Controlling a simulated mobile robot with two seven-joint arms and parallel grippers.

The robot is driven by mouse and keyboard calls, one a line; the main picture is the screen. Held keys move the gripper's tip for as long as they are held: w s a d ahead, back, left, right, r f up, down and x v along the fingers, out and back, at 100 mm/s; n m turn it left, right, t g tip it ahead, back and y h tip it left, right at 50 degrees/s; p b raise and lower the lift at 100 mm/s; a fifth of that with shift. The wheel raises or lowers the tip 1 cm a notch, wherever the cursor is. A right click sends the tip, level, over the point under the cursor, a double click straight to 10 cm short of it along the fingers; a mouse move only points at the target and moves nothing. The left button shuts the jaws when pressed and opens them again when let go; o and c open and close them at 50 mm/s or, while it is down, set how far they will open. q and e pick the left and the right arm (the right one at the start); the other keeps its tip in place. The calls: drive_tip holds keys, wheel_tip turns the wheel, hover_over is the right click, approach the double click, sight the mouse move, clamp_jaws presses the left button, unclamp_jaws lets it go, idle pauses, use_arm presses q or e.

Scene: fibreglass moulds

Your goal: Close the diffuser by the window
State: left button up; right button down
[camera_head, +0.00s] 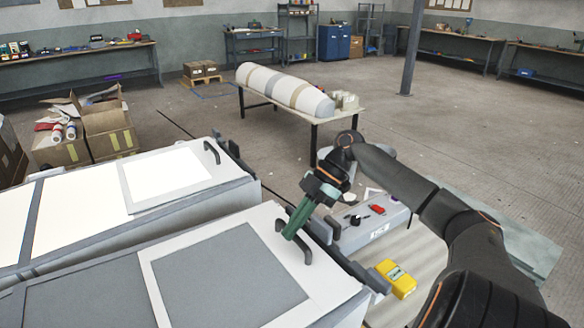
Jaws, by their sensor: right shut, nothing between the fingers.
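Two long white-and-grey mould bodies with flat tops lie side by side at the left; I cannot tell which one the task calls the diffuser, and no window shows. The near mould (322,283) has a grey square panel on top and a dark bar handle (305,252) near its right end. The far mould (225,157) has a white square panel and a similar dark handle (212,151). My right gripper (289,237) is shut and empty, its green fingers pointing down at the near handle and overlapping it in view. I cannot tell whether they touch. My left gripper is not in view.
A grey case (375,228) with small tools and a yellow box (396,279) are right of the near mould. Behind, a table (344,114) bears a long wrapped roll (283,88). Open cardboard boxes (107,133) stand at the left. The floor behind the pillar (411,50) is mostly clear.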

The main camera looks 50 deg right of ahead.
drive_tip(key=a+p, duration=0.1)
drive_tip(key=a+r+p, duration=0.1)
drive_tip(key=w+a+p, duration=0.1)
drive_tip(key=shift+a+r, duration=0.25)
drive_tip(key=shift+a, duration=0.1)
drive_tip(key=b+v, duration=0.1)
drive_tip(key=v, duration=0.8)
drive_tip(key=shift+d+b, duration=0.3)
drive_tip(key=shift+b, duration=0.05)
drive_tip(key=shift+s, duration=0.1)
